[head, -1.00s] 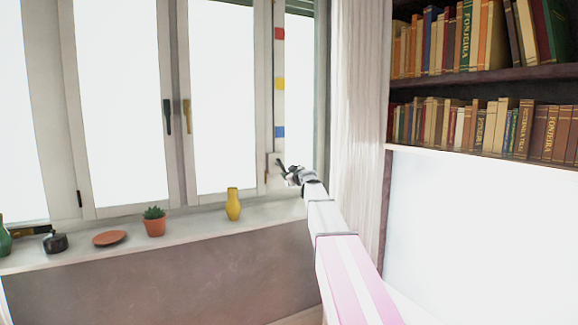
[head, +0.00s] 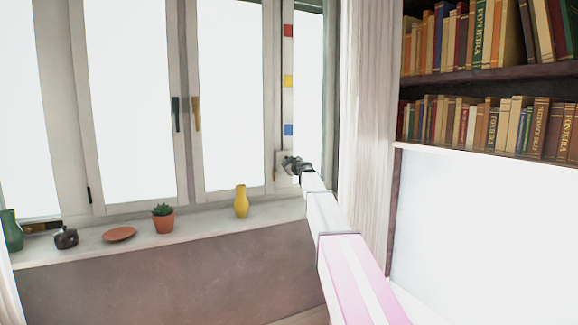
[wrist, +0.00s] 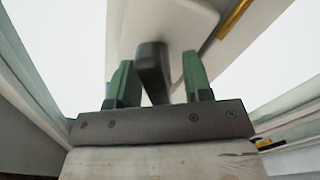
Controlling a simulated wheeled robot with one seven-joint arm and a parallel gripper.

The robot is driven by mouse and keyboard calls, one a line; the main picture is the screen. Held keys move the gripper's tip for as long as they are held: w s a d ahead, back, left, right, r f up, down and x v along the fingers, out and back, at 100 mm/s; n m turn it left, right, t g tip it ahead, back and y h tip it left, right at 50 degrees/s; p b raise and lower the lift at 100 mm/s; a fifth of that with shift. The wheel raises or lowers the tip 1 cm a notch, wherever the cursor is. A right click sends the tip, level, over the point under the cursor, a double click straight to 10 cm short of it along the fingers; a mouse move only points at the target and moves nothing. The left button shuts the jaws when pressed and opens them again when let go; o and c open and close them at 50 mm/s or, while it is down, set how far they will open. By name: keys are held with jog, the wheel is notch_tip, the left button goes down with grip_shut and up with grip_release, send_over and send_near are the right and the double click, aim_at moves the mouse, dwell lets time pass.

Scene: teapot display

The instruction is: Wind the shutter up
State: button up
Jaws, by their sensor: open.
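The winder is a pale box (head: 281,168) on the window frame at the right; it also shows in the wrist view (wrist: 185,22). A dark grey crank knob (wrist: 151,62) sticks out from it towards my gripper (wrist: 159,72). The two green fingers are apart, one on each side of the knob, with a visible gap at the right finger. In the head view my gripper (head: 297,166) covers the knob. A little of the greenish shutter (head: 310,5) shows at the top of the right pane. The strip beside it bears red (head: 288,30), yellow (head: 288,81) and blue (head: 288,129) squares.
A yellow vase (head: 241,202), a potted cactus (head: 164,222), a terracotta saucer (head: 119,234), a dark pot (head: 65,238) and a green vase (head: 12,232) stand on the sill. A curtain (head: 370,130) and bookshelves (head: 480,87) are on the right.

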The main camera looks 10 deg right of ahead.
jog(key=shift+c, duration=0.3)
grip_shut()
jog(key=shift+m, duration=0.3)
